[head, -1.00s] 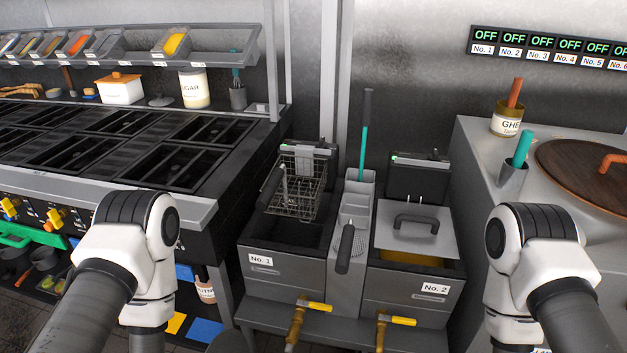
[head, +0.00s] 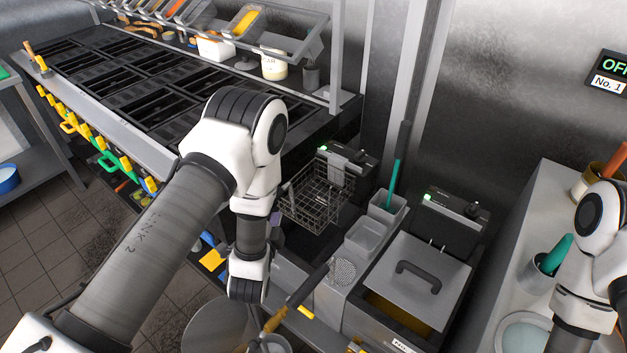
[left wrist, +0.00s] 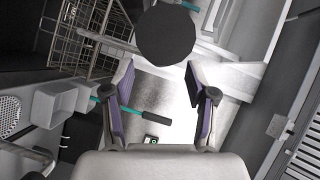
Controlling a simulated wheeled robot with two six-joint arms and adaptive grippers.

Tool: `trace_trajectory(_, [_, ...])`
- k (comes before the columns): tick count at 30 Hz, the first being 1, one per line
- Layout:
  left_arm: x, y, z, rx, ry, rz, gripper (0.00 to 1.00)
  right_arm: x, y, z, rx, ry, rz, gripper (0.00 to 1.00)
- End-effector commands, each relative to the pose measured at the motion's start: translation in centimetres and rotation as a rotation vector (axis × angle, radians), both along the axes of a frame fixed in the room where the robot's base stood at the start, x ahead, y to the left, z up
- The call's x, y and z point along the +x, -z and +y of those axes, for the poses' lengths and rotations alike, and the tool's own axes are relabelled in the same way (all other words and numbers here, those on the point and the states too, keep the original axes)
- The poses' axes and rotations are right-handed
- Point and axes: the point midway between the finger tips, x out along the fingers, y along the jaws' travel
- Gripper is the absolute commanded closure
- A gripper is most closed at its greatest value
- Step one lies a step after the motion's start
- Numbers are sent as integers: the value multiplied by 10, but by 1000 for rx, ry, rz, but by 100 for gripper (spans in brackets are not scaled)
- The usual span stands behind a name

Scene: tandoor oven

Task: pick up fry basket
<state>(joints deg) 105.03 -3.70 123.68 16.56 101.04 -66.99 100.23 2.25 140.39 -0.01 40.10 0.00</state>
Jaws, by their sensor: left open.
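The wire fry basket (head: 318,195) hangs at the back of the No. 1 fryer. Its handle is hidden behind my left arm in the head view. Part of its wire mesh shows at the upper left of the left wrist view (left wrist: 85,40). My left gripper (left wrist: 158,75) is open, with its two purple-padded fingers apart and nothing held between them. In the head view, one purple pad of it (head: 275,218) shows beside the basket's left side, mostly hidden by the arm. A dark round shape (left wrist: 167,35) lies just beyond the fingertips; I cannot tell what it is.
The lidded No. 2 fryer (head: 425,280) stands right of the grey caddy (head: 365,240), which holds a teal-handled tool (head: 397,170). The black-welled counter (head: 140,85) lies left. A strainer (head: 343,271) rests in front of the caddy.

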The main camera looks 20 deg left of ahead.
Motion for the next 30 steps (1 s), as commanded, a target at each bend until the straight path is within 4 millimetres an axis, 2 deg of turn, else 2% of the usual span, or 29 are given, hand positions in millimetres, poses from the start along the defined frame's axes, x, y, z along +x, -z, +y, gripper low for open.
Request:
trace_trajectory(6, [33,-3,11,-4,-2,0,43,0,-29,0,0,1,0,100])
trace_trajectory(9, [49,3,14,-3,-1,1,43,0,-32,0,0,1,-1,100])
trace_trajectory(17, [54,8,15,-4,0,4,43,0,-30,0,0,1,-1,100])
trace_trajectory(21, [54,8,15,-4,1,4,93,0,-30,0,0,1,-1,100])
trace_trajectory(22, [54,8,15,-4,1,4,100,0,-30,0,0,1,-1,100])
trace_trajectory(30, [55,7,15,-5,0,1,100,0,-31,0,0,1,-1,100])
